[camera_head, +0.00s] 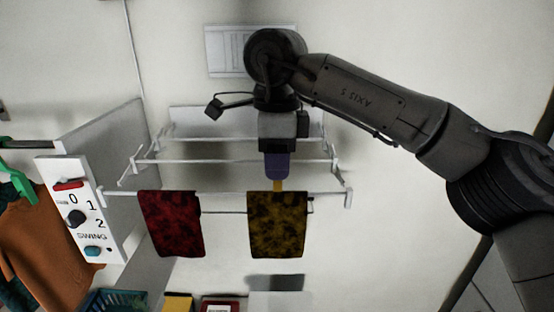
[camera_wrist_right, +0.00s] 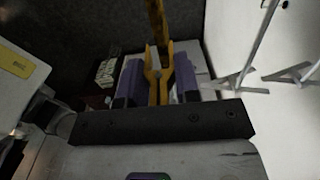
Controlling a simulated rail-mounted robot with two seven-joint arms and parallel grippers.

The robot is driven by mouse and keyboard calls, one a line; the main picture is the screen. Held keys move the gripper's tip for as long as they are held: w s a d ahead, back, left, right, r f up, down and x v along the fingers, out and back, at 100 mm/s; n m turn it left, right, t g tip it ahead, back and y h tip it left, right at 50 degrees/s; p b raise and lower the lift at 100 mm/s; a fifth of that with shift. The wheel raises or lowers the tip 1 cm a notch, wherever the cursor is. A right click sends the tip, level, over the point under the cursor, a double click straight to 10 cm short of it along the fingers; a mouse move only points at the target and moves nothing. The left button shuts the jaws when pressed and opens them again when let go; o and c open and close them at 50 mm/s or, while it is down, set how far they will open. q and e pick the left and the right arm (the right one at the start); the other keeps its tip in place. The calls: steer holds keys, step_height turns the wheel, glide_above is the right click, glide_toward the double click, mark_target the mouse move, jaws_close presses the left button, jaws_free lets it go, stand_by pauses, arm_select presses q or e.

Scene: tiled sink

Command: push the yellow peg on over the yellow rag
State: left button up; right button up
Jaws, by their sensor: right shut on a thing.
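The yellow rag (camera_head: 277,226), dark-mottled, hangs over the front rail of the white drying rack. My right gripper (camera_head: 277,168), with purple fingers, points down just above the rag's top edge. It is shut on the yellow peg (camera_head: 278,185), whose lower end meets the top of the rag in the head view; whether it straddles the rail cannot be told. In the right wrist view, the peg (camera_wrist_right: 157,80) sits between the purple fingers (camera_wrist_right: 158,84), and a mottled yellow strip (camera_wrist_right: 156,20) lies right beyond its tip. My left gripper is not in view.
A red rag (camera_head: 172,224) hangs on the same front rail (camera_head: 225,193), left of the yellow one. At far left are a switch panel (camera_head: 82,210) and an orange garment (camera_head: 40,232). A teal basket (camera_head: 113,300) stands below. The rail's right end is bare.

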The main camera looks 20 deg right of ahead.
mark_target(277, 185)
steer(key=shift+f+b, duration=0.45)
steer(key=shift+f, duration=0.3)
steer(key=shift+f+b, duration=0.4)
steer(key=shift+f, duration=0.25)
steer(key=shift+f+b, duration=0.45)
steer(key=shift+f, duration=0.25)
steer(key=shift+f, duration=0.35)
stand_by(0.4)
steer(key=o, duration=1)
steer(key=shift+c, duration=0.2)
